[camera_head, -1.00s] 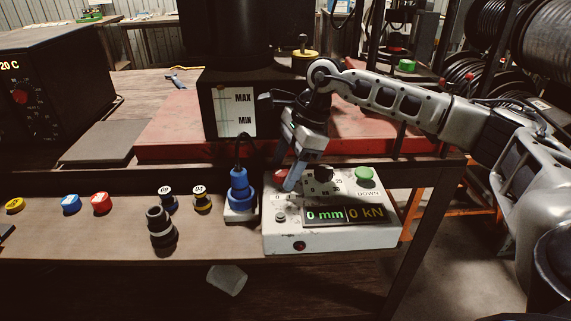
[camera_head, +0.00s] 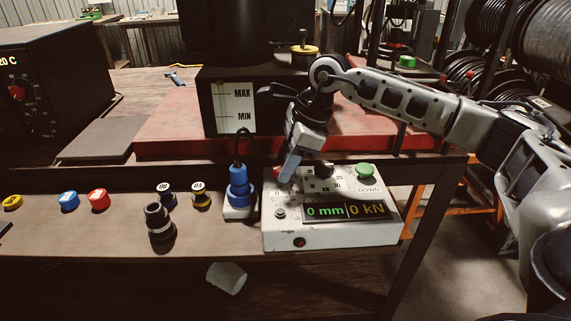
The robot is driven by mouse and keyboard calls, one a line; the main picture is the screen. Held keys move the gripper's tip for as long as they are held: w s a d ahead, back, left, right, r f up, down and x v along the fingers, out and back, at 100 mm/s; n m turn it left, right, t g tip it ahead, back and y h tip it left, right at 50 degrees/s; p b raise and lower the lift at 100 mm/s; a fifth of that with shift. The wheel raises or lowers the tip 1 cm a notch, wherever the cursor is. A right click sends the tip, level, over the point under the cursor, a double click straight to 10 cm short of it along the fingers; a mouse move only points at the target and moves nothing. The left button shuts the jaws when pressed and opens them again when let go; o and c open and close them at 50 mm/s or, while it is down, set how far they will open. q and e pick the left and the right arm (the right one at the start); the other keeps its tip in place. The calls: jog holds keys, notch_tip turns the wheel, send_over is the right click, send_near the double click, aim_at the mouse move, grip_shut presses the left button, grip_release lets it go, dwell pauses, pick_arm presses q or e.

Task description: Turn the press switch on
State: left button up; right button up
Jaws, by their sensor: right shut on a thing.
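The grey control box (camera_head: 335,239) stands at the bench's front edge. Its lit display (camera_head: 345,211) reads 0 mm and 0 kN. A small round silver switch (camera_head: 280,213) is at its left, with a red light (camera_head: 299,242) below. A black knob (camera_head: 323,170) and a green DOWN button (camera_head: 365,170) are at the back. My right gripper (camera_head: 286,178) points down over the box's back left, close beside a partly hidden red button (camera_head: 276,172). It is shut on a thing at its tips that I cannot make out. My left gripper is not in view.
A blue plug (camera_head: 239,188) with a cable stands just left of the box. Further left are a black fitting (camera_head: 159,224) and several coloured caps. The black press body with its MAX/MIN gauge (camera_head: 234,109) and the red base (camera_head: 170,132) are behind.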

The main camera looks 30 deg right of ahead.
jog(key=m+t+b, duration=0.1)
jog(key=m, duration=0.1)
jog(key=shift+a+f+m+h, duration=0.1)
jog(key=shift+m+h, duration=0.3)
jog(key=m+h+b, duration=0.1)
jog(key=m, duration=0.2)
jog(key=shift+s+a+m+t+b, duration=0.1)
jog(key=shift+m+t+b, duration=0.2)
jog(key=shift+t+b, duration=0.1)
jog(key=m+h+b, duration=0.1)
jog(key=m, duration=0.2)
jog(key=shift+a+m+h, duration=0.1)
jog(key=shift+m+h, duration=0.2)
jog(key=m+h+b, duration=0.1)
jog(key=m, duration=0.1)
jog(key=shift+a+m, duration=0.1)
jog(key=shift+m, duration=0.2)
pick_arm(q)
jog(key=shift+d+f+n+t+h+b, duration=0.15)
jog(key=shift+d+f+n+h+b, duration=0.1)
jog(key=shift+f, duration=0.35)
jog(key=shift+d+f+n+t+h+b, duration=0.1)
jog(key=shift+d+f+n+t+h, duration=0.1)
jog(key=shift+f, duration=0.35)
pick_arm(e)
jog(key=shift+r+m+h, duration=0.2)
jog(key=shift+m+h, duration=0.4)
jog(key=shift+m, duration=0.8)
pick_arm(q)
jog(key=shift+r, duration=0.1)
